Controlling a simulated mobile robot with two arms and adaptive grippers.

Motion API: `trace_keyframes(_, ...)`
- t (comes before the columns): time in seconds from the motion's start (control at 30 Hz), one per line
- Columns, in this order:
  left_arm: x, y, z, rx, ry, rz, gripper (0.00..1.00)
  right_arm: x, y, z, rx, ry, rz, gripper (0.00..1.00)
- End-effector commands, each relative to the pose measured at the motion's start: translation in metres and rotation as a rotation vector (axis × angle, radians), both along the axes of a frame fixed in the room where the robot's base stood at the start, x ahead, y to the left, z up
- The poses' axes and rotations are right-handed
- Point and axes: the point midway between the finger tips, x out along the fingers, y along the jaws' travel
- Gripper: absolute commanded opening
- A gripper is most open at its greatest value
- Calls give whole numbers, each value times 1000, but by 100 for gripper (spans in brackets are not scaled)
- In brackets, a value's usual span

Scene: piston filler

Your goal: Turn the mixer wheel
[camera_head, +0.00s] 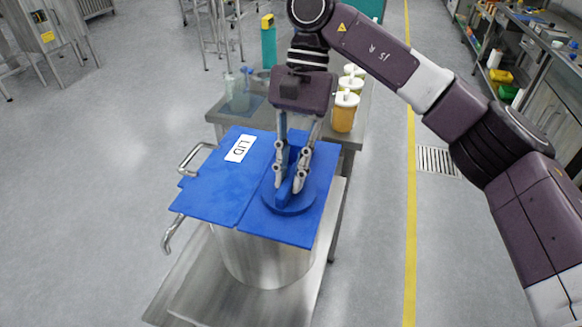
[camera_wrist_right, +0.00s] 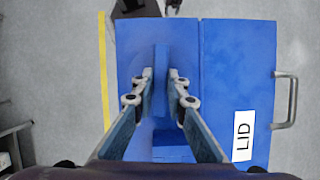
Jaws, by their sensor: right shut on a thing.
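The blue mixer wheel (camera_head: 290,200) is a round disc with an upright bar, on the right half of the blue lid (camera_head: 215,190) in the head view. My right gripper (camera_head: 289,190) points down at the wheel and is shut on its upright bar. The lid carries a white "LID" label (camera_head: 240,148). My left gripper is not in view.
The lid covers a steel pot (camera_head: 265,260) on a metal stand (camera_head: 190,290). A metal handle (camera_head: 190,160) sticks out on the left.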

Motion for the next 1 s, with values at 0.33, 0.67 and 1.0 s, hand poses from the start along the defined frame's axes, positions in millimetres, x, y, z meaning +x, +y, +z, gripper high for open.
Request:
trace_keyframes(0.33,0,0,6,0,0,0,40,1,1,1,1,-3,73,0)
trace_keyframes(0.67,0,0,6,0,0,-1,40,1,1,1,1,-3,76,0)
trace_keyframes(1.0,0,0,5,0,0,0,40,1,0,0,1,-1,75,30)
